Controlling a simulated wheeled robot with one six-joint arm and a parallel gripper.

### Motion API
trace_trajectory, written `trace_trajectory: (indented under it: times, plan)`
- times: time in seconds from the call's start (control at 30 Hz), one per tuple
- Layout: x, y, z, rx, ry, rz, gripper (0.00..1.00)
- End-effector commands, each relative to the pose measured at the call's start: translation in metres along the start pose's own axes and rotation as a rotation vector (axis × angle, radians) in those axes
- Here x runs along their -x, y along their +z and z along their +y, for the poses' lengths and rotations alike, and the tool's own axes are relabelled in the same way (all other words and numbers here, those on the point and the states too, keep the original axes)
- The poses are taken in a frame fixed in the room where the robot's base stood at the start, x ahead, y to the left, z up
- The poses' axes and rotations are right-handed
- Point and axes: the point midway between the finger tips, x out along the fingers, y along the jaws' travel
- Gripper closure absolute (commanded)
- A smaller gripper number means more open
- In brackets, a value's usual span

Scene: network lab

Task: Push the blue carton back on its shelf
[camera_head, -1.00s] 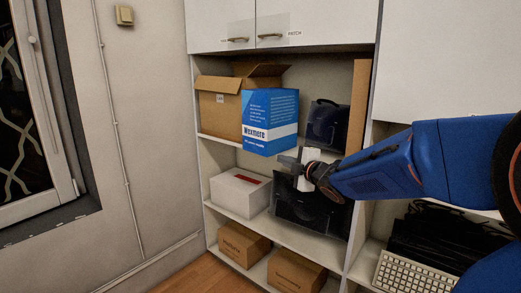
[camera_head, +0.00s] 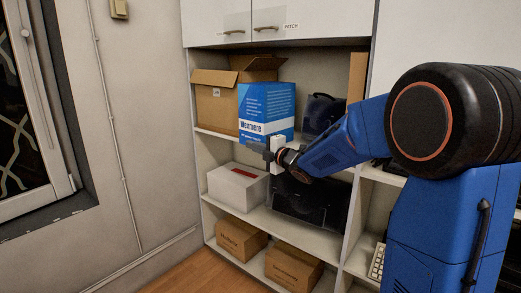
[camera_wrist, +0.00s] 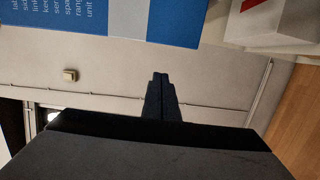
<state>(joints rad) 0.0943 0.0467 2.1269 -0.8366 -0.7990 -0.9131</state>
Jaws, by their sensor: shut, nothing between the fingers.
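The blue carton (camera_head: 265,105), printed with white text and a white band, stands on the upper open shelf (camera_head: 216,137). Its lower front sticks out past the shelf's front edge. My gripper (camera_head: 252,147) is shut and empty, near the carton's lower front edge, partly overlapping it in the picture. In the wrist view, my closed fingers (camera_wrist: 161,77) show a visible gap to the carton (camera_wrist: 150,18), whose printed side fills the top of the picture. Whether any other part of my gripper touches the carton cannot be told.
An open brown box (camera_head: 215,105) stands left of the carton; a dark case (camera_head: 322,113) stands to its right. Below are a white box (camera_head: 237,187), a dark computer case (camera_head: 312,203) and two brown boxes (camera_head: 241,238). Cupboard doors (camera_head: 217,22) hang above.

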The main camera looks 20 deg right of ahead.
Motion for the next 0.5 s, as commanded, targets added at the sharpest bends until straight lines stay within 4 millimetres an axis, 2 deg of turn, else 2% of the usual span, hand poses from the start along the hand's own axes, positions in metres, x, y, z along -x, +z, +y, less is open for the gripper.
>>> trace_trajectory:
  times: [0.07, 0.3, 0.5]
  plan:
    - [-0.013, -0.001, -0.001, 0.0, 0.0, 0.003, 1.0]
    - [-0.017, 0.028, -0.001, 0.0, -0.001, -0.001, 1.0]
    - [-0.019, 0.038, 0.0, 0.0, 0.0, 0.0, 1.0]
